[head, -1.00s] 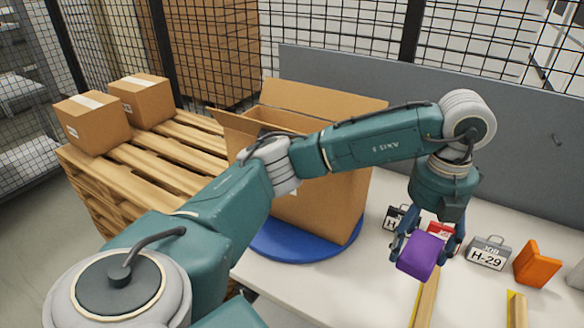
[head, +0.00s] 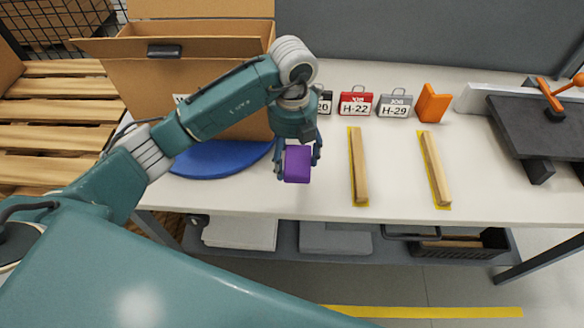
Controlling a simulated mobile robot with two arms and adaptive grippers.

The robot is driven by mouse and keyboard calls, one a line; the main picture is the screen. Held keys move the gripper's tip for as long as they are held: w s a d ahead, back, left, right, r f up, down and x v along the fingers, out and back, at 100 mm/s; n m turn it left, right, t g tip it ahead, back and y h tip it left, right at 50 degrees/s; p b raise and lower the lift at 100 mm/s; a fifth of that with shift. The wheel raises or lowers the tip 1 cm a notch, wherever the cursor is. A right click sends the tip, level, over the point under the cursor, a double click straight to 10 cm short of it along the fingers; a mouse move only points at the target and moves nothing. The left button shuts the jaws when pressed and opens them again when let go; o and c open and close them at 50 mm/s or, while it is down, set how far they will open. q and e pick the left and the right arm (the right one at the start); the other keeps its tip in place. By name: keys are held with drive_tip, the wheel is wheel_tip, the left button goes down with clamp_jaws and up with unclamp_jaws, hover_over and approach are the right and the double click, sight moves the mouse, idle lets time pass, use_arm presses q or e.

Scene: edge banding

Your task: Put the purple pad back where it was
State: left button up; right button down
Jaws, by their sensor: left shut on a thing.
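The purple pad (head: 297,164) is a small block held in my left gripper (head: 298,160). The gripper points down, with its fingers on both sides of the pad. The pad shows in front of the white table (head: 400,200), between the blue round turntable (head: 205,160) and a wooden strip (head: 358,168) in a yellow outline. I cannot tell how high above the table it is. My right gripper is not in view.
Job tags in black (head: 324,101), red (head: 355,102) and grey (head: 394,105) stand along the back, beside an orange block (head: 433,103). A second strip (head: 435,170) lies to the right. An open cardboard box (head: 200,80) stands on the turntable. A dark fixture (head: 535,120) sits at right.

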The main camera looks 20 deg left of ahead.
sight(293, 170)
use_arm(q)
drive_tip(key=shift+d+f, duration=0.1)
drive_tip(key=shift+f, duration=0.7)
wheel_tip(293, 170, down, 3)
drive_tip(key=shift+f+p, duration=0.2)
drive_tip(key=shift+p, duration=0.3)
drive_tip(key=shift+f, duration=0.45)
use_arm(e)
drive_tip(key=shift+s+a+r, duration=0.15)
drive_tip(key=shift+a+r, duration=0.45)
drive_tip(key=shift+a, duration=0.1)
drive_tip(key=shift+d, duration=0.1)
use_arm(q)
drive_tip(key=shift+f, duration=0.1)
drive_tip(key=o, duration=1)
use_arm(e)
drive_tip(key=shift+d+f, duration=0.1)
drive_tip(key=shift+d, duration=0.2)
